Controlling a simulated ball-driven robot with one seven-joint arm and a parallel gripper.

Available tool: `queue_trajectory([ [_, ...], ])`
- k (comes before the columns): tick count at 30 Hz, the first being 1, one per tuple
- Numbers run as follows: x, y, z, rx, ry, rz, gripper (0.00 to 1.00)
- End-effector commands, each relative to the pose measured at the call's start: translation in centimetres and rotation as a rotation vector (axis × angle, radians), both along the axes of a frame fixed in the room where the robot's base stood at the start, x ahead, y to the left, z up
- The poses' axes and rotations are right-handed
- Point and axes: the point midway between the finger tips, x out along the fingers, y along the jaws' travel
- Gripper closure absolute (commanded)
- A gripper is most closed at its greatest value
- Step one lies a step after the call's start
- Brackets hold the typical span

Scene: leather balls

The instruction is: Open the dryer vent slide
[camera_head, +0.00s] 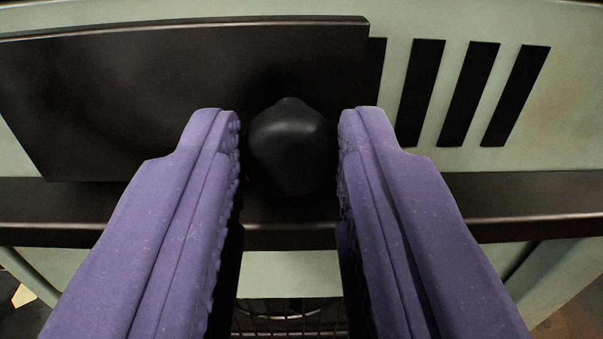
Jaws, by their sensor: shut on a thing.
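The dryer vent slide (150,90) is a flat black plate on a pale green panel, at the upper left and centre. A round black knob (290,150) stands out from it near its right end. My gripper (290,150) has two purple fingers, one on each side of the knob, shut on it. Several dark vent slots (468,95) show uncovered to the right of the slide, and one more is partly covered by its right edge. The slide's left end runs out of view.
A black rail (530,205) runs across the panel below the slide and slots. A wire grille (290,312) shows below, between my fingers. The pale panel (570,110) is bare right of the slots. A bit of floor shows at both lower corners.

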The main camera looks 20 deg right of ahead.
Motion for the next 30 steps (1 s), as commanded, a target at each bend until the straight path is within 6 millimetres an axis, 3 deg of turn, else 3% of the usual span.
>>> queue_trajectory([
  [3, 0.9, 2.6, 0.4, -0.002, -0.003, 0.001, 1.00],
  [6, 1.3, 3.8, 0.3, 0.000, -0.003, 0.000, 1.00],
  [17, 1.4, 4.5, 0.1, 0.001, -0.003, 0.001, 1.00],
  [18, 1.4, 4.5, 0.1, 0.001, -0.003, 0.002, 0.66],
  [21, 1.4, 4.5, 0.1, 0.000, -0.002, 0.001, 0.47],
  [30, 1.2, 4.4, 0.0, 0.001, 0.000, 0.000, 0.47],
])
